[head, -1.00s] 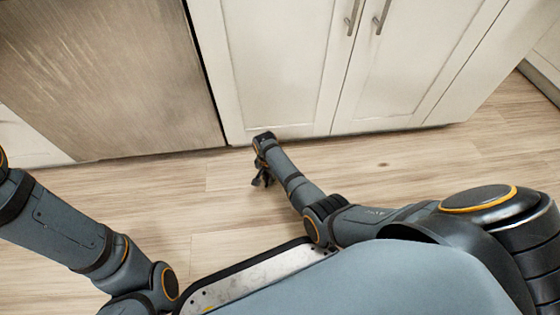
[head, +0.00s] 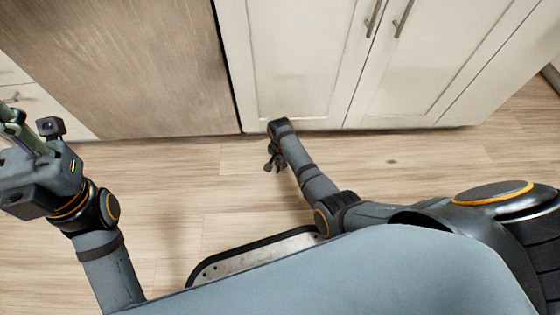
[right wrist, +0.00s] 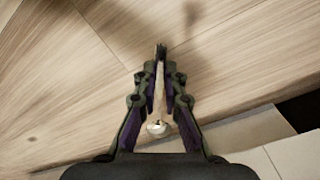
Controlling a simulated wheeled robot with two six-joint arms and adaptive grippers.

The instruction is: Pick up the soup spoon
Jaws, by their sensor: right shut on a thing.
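The soup spoon (right wrist: 157,127) shows in the right wrist view as a thin, pale, shiny thing lying lengthwise between the fingers of my right gripper (right wrist: 160,55). Its rounded shiny end is towards the palm. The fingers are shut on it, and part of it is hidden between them. In the head view my right gripper (head: 272,163) hangs low over the floor in front of the cabinet, too small there to make out the spoon. My left gripper (head: 20,130) is at the left edge, partly cut off, so its fingertips are not clear.
White cabinet doors (head: 300,70) with metal handles stand close beyond my right gripper. A brownish flat panel (head: 120,70) is left of them, with white drawers (head: 30,95) at the far left. The wood floor (head: 420,165) in view is clear.

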